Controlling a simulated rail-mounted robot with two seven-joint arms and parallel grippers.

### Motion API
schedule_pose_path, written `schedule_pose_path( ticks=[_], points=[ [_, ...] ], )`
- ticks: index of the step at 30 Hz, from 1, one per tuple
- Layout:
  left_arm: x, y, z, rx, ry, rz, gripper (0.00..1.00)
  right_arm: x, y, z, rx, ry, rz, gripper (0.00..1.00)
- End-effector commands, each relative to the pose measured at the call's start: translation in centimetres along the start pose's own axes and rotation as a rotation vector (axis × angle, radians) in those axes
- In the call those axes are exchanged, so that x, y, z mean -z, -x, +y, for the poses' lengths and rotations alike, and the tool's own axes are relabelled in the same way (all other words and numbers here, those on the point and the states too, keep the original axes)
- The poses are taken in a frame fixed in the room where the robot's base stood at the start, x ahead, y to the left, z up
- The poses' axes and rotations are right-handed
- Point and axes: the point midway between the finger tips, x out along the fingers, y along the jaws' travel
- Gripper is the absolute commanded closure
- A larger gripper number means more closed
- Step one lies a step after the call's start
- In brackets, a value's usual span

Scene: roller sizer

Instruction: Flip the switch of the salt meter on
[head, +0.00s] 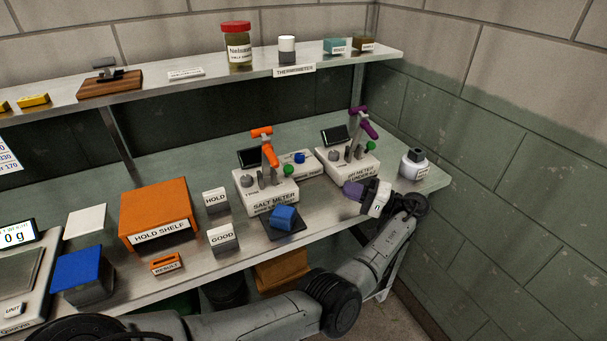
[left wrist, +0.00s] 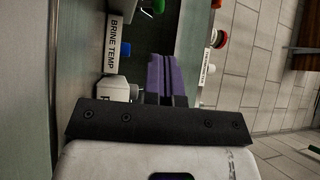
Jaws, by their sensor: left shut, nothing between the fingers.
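The salt meter (head: 252,198) is a white box on the bench with a dark tilted screen (head: 249,158), an orange-handled upright (head: 264,142), a green knob (head: 288,170) and small grey posts on top. I cannot tell which part is its switch, or its position. My left gripper (head: 350,190) has purple fingers, shut and empty. It is right of the salt meter, in front of the pH meter (head: 350,170), apart from the salt meter. My right gripper is not in view.
A blue block (head: 283,217) on a dark pad stands before the salt meter. A BRINE TEMP box (head: 299,158) with a blue knob sits behind, between the meters.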

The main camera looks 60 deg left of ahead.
Motion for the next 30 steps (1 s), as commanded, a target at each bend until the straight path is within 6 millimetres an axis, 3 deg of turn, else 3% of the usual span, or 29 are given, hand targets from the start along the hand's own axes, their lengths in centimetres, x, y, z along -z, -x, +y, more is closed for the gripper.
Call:
schedule_pose_path(
  ticks=[5, 11, 24, 30],
  points=[
    [0.0, -0.2, 0.0, 0.0, 0.0, -0.001, 1.0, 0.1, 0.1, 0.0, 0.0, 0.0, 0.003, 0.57],
    [0.0, -1.9, 0.0, -0.001, 0.001, -0.002, 1.0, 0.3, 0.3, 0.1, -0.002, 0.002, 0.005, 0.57],
    [0.0, -9.9, 0.1, 0.0, 0.001, -0.002, 1.0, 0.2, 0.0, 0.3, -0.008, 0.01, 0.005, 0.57],
    [-0.1, -12.4, 0.1, 0.0, 0.0, -0.002, 1.0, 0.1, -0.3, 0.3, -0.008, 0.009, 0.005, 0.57]
  ],
)
